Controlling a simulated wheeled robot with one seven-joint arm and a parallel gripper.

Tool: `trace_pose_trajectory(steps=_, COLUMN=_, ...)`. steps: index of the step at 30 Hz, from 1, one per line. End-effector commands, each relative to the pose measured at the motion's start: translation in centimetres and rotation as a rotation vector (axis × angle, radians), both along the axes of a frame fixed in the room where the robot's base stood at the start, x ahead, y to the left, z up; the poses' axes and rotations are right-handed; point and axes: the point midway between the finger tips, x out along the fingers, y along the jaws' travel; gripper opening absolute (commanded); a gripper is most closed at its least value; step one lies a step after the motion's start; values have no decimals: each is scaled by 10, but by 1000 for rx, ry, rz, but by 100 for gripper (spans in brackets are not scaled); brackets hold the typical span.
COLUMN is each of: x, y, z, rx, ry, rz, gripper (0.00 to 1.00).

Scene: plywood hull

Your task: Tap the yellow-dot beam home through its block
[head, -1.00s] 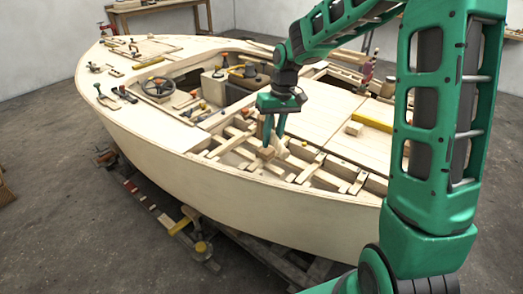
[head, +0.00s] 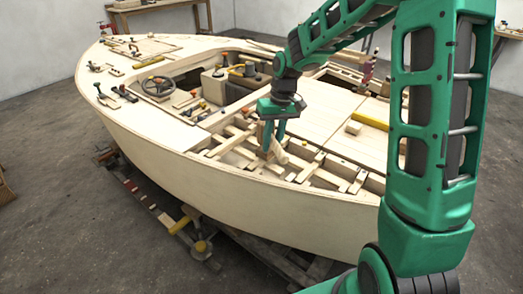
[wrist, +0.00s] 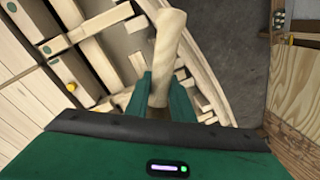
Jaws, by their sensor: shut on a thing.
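My gripper (head: 272,148) reaches down into the open framing of the boat's near side. It is shut on a pale wooden tool (wrist: 166,60), which looks like a mallet and stands up between the green fingers in the wrist view. Part of the tool also shows beside the fingers in the head view (head: 281,156). A beam with a yellow dot (wrist: 71,87) lies left of the gripper in the wrist view, apart from the tool. Its block cannot be made out clearly, and I cannot tell how far the beam sits through it.
The pale hull (head: 200,168) curves around the framing, with several crossing beams and open gaps near the gripper. Flat deck panels (head: 325,115) lie behind it, with a yellow bar (head: 371,120) and a small wood block (head: 353,127). A steering wheel (head: 158,86) stands further forward.

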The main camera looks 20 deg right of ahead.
Motion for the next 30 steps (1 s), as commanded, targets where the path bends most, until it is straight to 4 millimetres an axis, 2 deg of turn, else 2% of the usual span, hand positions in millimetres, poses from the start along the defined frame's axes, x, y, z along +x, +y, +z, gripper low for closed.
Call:
trace_pose_trajectory(steps=1, x=-2, y=0, z=-16, rx=0, ry=9, rz=0, gripper=0)
trace_pose_trajectory(steps=3, x=-2, y=1, z=-35, rx=2, ry=8, rz=2, gripper=0)
trace_pose_trajectory(steps=18, x=0, y=0, z=14, rx=0, ry=0, rz=1, gripper=0)
trace_pose_trajectory(steps=30, x=0, y=0, z=16, rx=0, ry=2, rz=1, gripper=0)
